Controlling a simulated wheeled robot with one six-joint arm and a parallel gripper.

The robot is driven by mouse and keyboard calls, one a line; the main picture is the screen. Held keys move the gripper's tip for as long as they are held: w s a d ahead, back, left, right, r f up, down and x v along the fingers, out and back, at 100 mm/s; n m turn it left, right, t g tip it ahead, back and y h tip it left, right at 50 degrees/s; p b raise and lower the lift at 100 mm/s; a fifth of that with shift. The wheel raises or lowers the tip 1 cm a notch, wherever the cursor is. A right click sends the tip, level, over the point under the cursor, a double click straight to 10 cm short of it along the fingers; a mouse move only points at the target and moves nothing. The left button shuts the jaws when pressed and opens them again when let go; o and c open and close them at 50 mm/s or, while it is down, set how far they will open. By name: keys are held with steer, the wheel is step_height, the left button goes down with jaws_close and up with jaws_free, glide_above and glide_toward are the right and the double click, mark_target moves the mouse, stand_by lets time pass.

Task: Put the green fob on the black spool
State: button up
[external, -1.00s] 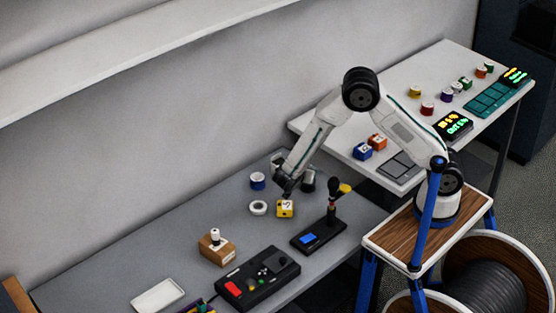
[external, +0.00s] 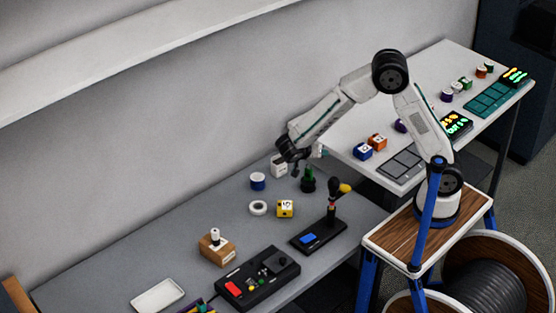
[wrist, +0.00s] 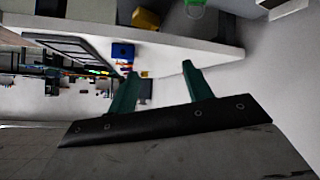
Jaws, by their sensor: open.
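The black spool (external: 308,186) stands on the grey table in the external view, right of the yellow block. The green fob (external: 309,172) rests upright on top of it, at about its middle. My gripper (external: 320,152) is above them and apart from both, with its tips turned to the right. In the wrist view my gripper (wrist: 158,68) has its two green fingers spread with nothing between them.
Near the spool are a white block (external: 279,166), a blue spool (external: 257,181), a white ring (external: 258,208), a yellow block (external: 285,208) and a black stand (external: 320,235). The grey table (external: 130,265) has free room at its left.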

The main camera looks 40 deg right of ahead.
steer(key=s+d+r+n+g+y, duration=0.3)
steer(key=s+d+r+n+y, duration=0.2)
steer(key=s+d+r, duration=0.8)
steer(key=s+d+r+n+t+y, duration=0.1)
steer(key=s+d+n+y, duration=0.1)
steer(key=s, duration=0.4)
steer(key=s+d+r+n+t+y, duration=0.1)
steer(key=s+d+n+y, duration=0.1)
steer(key=s+n, duration=0.3)
steer(key=shift+s+d+y, duration=0.4)
steer(key=shift+s+y, duration=0.25)
steer(key=shift+y, duration=0.05)
